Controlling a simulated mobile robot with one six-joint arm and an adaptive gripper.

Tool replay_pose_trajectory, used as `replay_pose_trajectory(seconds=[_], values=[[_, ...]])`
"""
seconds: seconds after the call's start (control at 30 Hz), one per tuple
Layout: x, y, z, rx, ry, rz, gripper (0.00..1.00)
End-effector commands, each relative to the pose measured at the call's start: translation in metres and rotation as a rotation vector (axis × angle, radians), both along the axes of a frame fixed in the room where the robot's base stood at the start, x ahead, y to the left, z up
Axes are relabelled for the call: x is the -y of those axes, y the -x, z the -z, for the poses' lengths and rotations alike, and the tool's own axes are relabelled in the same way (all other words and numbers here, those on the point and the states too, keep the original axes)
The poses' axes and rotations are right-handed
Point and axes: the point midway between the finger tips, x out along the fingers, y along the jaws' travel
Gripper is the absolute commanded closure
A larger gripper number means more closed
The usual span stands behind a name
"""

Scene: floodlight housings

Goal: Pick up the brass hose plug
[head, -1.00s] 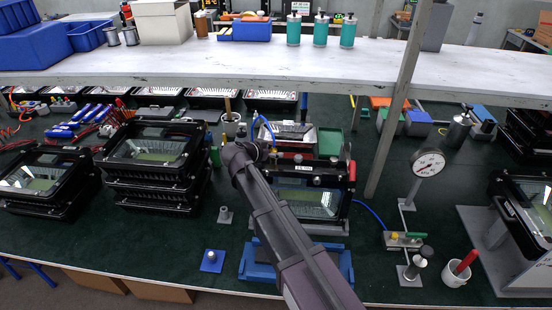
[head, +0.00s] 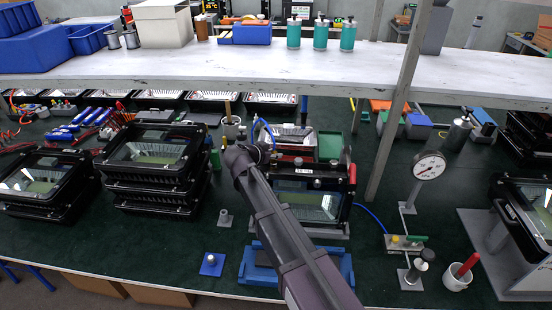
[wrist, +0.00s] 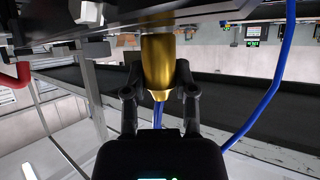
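The brass hose plug (wrist: 158,62) shows in the wrist view as a gold cylinder with a tapered lower end. It hangs below a dark overhead surface, where its top is cut off. My gripper (wrist: 160,77) has one black finger on each side of the plug, and both appear to touch it. A blue hose (wrist: 157,115) shows behind the plug's tapered end. In the head view the plug and my fingers are hidden behind my arm, which reaches toward a black floodlight housing (head: 318,206) on the bench.
A pressure gauge (head: 430,166) on a stand is right of the housing. Stacked housings (head: 150,170) stand to the left. A shelf (head: 270,62) spans the bench above. A blue hose loops at right in the wrist view (wrist: 275,85). The green bench has free room at front left.

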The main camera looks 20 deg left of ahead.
Motion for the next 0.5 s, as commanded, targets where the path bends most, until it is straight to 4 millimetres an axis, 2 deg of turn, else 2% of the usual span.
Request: replay_pose_trajectory(seconds=[0.5], values=[[0.0003,-0.0002,-0.0038,-0.001,0.000,0.000,1.00]])
